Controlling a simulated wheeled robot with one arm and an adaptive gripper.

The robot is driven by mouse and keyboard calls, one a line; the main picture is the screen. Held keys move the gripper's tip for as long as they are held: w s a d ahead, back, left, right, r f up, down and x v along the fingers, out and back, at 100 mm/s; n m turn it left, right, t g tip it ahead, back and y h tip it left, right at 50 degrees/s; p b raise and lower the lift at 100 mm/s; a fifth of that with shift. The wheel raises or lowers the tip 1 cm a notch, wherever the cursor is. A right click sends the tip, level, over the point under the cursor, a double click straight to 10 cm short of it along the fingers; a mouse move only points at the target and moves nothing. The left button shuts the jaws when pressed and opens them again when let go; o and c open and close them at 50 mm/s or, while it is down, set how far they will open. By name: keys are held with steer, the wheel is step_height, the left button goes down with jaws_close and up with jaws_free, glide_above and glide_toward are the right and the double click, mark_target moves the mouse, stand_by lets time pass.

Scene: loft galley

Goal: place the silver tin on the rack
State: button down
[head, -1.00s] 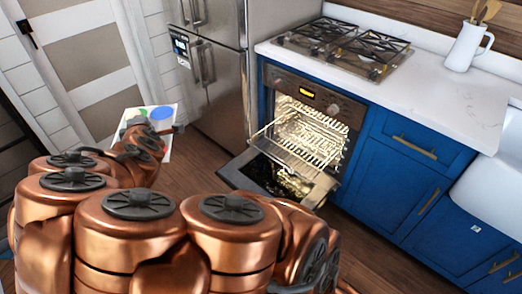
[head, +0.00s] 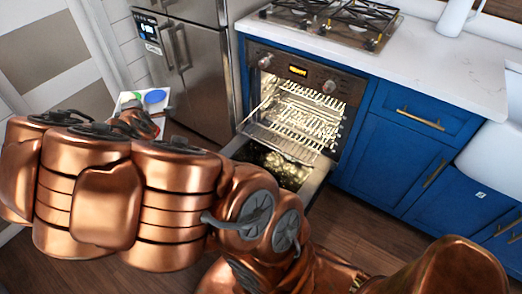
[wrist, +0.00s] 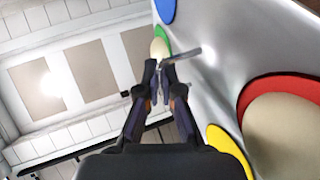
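I cannot make out the silver tin for sure in either view. In the wrist view my gripper (wrist: 160,78) points away from the camera, its dark fingers close together at the tips. A short grey bar (wrist: 182,56) crosses at the tips; I cannot tell whether it is held or is part of the tin. In the head view my copper arm hides most of the gripper, beside the white board at the left. The wire rack (head: 282,142) sticks out of the lit oven, well to the right of my gripper.
The oven door (head: 316,186) hangs open under the rack. Blue cabinets (head: 395,150) and a white counter (head: 440,70) with a hob (head: 335,22) stand right. Wooden floor is clear before the oven.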

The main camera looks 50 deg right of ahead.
steer(key=s+d+f+m+g+h+b, duration=0.2)
steer(key=s+d+f+b, duration=0.15)
steer(key=d+f, duration=0.4)
steer(key=s+d+f+m+g+h+b, duration=0.1)
steer(key=s+d+f+m+b, duration=0.25)
steer(key=d, duration=0.65)
steer(key=s+d+f+g+h+b, duration=0.2)
steer(key=s+d+f+b, duration=0.15)
steer(key=d+f, duration=0.45)
steer(key=s+d+f+m+g+h+b, duration=0.1)
steer(key=s+d+f+m+g+b, duration=0.15)
steer(key=s+d+f, duration=0.45)
steer(key=s+d+f+m+g+h+b, duration=0.1)
steer(key=s+d+f+m+g+b, duration=0.15)
steer(key=s+d, duration=0.5)
steer(key=s+d+f+m+g+h+b, duration=0.1)
steer(key=s+d+f+m+g+b, duration=0.25)
steer(key=s, duration=0.55)
steer(key=shift+w+d+f+n+t+b, duration=0.3)
steer(key=shift+w+f, duration=0.65)
steer(key=shift+w, duration=1.6)
steer(key=shift+w+d+f+n+t+b, duration=0.25)
steer(key=shift+w+f, duration=0.75)
steer(key=shift+w, duration=1.6)
steer(key=shift+w+d+f+n+t+b, duration=0.1)
steer(key=shift+w+d+f+n+b, duration=0.6)
steer(key=shift+w, duration=1.85)
steer(key=shift+a+f+m+p, duration=0.15)
steer(key=shift+a+m+p, duration=0.1)
steer(key=shift+a+p, duration=0.1)
